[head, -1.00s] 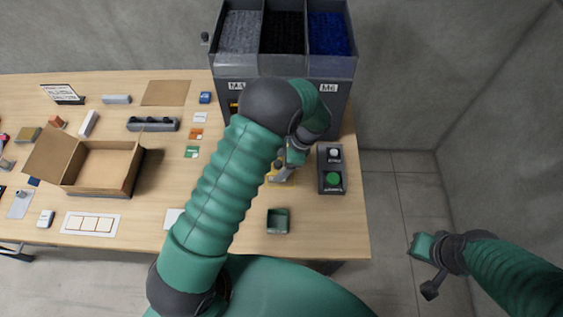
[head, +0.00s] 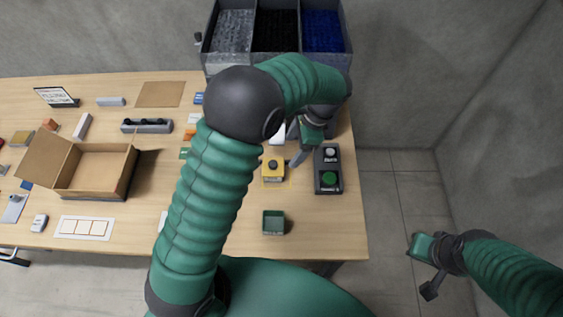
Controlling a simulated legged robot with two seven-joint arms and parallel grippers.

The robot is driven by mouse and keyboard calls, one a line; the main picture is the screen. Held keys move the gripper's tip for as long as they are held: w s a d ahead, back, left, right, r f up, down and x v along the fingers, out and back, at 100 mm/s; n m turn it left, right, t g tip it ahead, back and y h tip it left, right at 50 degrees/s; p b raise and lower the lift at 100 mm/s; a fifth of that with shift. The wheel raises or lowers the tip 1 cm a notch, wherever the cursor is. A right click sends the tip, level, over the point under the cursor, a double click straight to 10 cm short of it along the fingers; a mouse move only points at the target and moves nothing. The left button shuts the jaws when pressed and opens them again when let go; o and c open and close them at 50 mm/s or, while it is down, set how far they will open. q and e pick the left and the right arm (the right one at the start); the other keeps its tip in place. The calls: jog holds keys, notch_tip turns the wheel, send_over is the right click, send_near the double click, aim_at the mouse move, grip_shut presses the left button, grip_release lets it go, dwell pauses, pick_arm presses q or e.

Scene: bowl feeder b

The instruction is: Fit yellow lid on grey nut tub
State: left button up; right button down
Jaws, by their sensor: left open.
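The yellow lid (head: 272,162) with a dark knob lies over the place of the grey nut tub, inside a thin yellow outline on the table. Little of the tub shows under the lid, and I cannot tell whether the lid is fully seated. My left gripper (head: 297,158) is open just to the right of the lid, apart from its knob; part of it is hidden by my arm. My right gripper (head: 428,275) hangs away from the table at the lower right, with nothing visible in it.
A feeder with three bins (head: 282,30) stands behind. A button box (head: 328,170) is close to the right of the lid, and a small green tray (head: 273,222) is in front. An open cardboard box (head: 95,170) stands at the left.

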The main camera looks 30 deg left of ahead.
pick_arm(q)
jog(key=s+n+t+h, duration=0.3)
jog(key=s+n+t, duration=0.1)
jog(key=s+n, duration=0.7)
jog(key=s, duration=0.3)
jog(key=shift+s+a+r, duration=0.15)
jog(key=shift+r, duration=0.1)
jog(key=shift+a, duration=0.1)
dwell(0.4)
